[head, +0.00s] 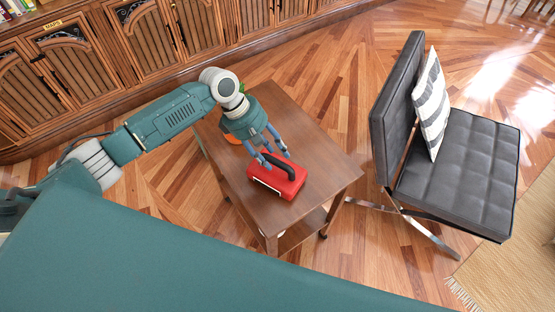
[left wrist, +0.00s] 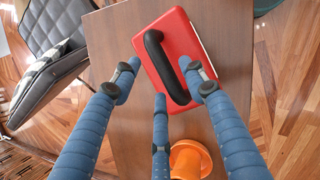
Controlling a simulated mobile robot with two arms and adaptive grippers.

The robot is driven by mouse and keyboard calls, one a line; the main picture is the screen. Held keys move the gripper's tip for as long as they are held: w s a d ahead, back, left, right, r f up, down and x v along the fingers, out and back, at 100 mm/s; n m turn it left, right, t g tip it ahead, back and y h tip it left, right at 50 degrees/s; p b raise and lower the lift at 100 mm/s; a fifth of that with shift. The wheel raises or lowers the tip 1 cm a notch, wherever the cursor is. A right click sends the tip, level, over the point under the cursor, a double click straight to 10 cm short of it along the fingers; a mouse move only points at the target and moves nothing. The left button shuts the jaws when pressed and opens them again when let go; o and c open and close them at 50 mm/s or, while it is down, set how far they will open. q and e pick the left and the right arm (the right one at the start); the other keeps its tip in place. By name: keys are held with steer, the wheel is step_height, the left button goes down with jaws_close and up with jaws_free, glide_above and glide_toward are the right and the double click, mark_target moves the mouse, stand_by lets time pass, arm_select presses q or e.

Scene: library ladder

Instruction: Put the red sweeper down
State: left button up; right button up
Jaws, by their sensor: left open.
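The red sweeper (head: 277,181) is a red box-like body with a black arched handle. It rests flat on the brown wooden side table (head: 318,160). It also shows in the left wrist view (left wrist: 176,37), with its black handle running lengthwise. My left gripper (head: 274,158) is open just above the sweeper at its handle end. In the left wrist view, the blue fingers (left wrist: 162,92) are spread around the handle, with one on either side and a third below. I cannot tell whether any finger touches it. My right gripper is not in view.
An orange cup-like object (left wrist: 190,160) stands on the table beside the sweeper, mostly hidden by my arm in the head view. A black chair (head: 460,165) with a striped pillow (head: 432,105) stands right of the table. Wooden cabinets (head: 130,45) line the back.

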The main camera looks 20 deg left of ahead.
arm_select(q)
steer(key=v, duration=0.6)
steer(key=shift+a+r+b, duration=0.2)
steer(key=shift+r+b, duration=0.05)
steer(key=shift+b, duration=0.1)
steer(key=shift+a+r, duration=0.2)
steer(key=shift+r, duration=0.4)
